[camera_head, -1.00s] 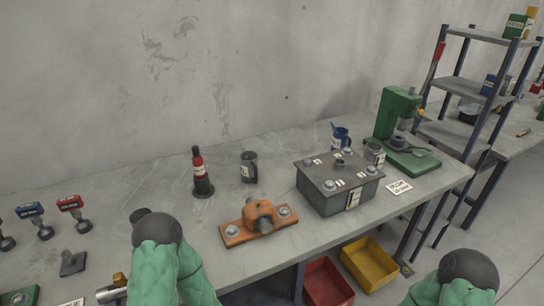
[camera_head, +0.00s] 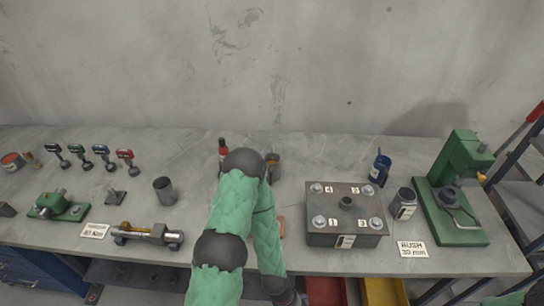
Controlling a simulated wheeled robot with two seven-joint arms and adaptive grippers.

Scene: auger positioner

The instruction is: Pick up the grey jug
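The grey jug (camera_head: 273,169) stands upright on the workbench near the wall, just right of the dark upper joint of my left arm. The arm covers part of its left side, and its handle cannot be made out. My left arm rises from the bottom centre and folds back down, with a dark end part at the bottom edge. Its gripper fingers are not in sight. Only a sliver of my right arm shows at the bottom right corner, without its gripper.
A red bottle (camera_head: 222,152) stands left of the jug, partly hidden by my arm. A grey cup (camera_head: 165,190) stands farther left. Right are a metal block (camera_head: 345,239), a blue jug (camera_head: 380,168), a labelled grey can (camera_head: 403,204) and a green press (camera_head: 459,180).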

